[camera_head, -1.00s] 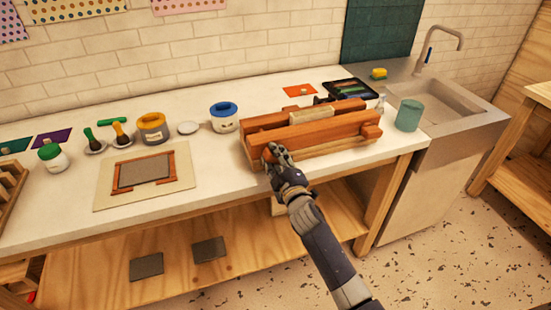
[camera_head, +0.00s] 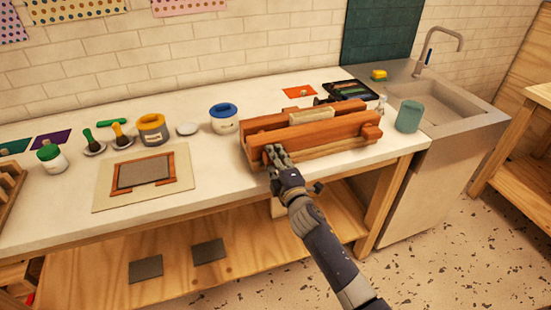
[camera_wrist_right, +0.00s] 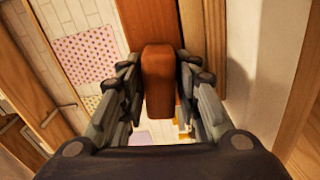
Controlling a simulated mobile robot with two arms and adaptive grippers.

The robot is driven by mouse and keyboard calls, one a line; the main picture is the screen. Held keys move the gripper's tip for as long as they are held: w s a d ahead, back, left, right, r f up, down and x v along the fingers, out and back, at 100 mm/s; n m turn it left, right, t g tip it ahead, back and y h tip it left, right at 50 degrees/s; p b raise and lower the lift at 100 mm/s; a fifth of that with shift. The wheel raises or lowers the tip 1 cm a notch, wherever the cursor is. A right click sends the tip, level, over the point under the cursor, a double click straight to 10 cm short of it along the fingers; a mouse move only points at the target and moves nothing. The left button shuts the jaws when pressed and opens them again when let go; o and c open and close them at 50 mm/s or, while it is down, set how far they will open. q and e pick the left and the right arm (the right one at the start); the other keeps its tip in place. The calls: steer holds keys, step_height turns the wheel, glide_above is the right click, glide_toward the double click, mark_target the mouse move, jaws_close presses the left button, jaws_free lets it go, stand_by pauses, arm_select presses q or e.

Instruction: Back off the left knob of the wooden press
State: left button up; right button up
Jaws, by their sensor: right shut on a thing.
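The wooden press (camera_head: 325,132) stands on the counter, its reddish-brown boards lying lengthwise with a pale block (camera_head: 311,115) between them. The right knob (camera_head: 372,131) shows on its front face. My right gripper (camera_head: 274,154) is at the left end of the front board, shut on the left knob, which it mostly hides in the head view. In the right wrist view the left knob (camera_wrist_right: 158,82) is a brown block between the two fingers of my right gripper (camera_wrist_right: 160,85). My left gripper is not in view.
A mould and deckle on a board (camera_head: 145,172) lies to the left, with a blue-lidded tub (camera_head: 224,119) behind. A teal cup (camera_head: 409,116) and the sink (camera_head: 437,99) are at the right. The counter just left of the press is clear.

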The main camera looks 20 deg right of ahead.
steer(key=shift+w+r, duration=0.15)
steer(key=shift+r, duration=0.35)
steer(key=o, duration=0.9)
steer(key=shift+w+a+f, duration=0.1)
steer(key=shift+w+f, duration=0.15)
steer(key=shift+f, duration=0.15)
steer(key=shift+s, duration=0.2)
steer(key=s, duration=1.1)
steer(key=shift+s+d, duration=0.25)
steer(key=shift+s, duration=0.1)
steer(key=shift+f, duration=0.1)
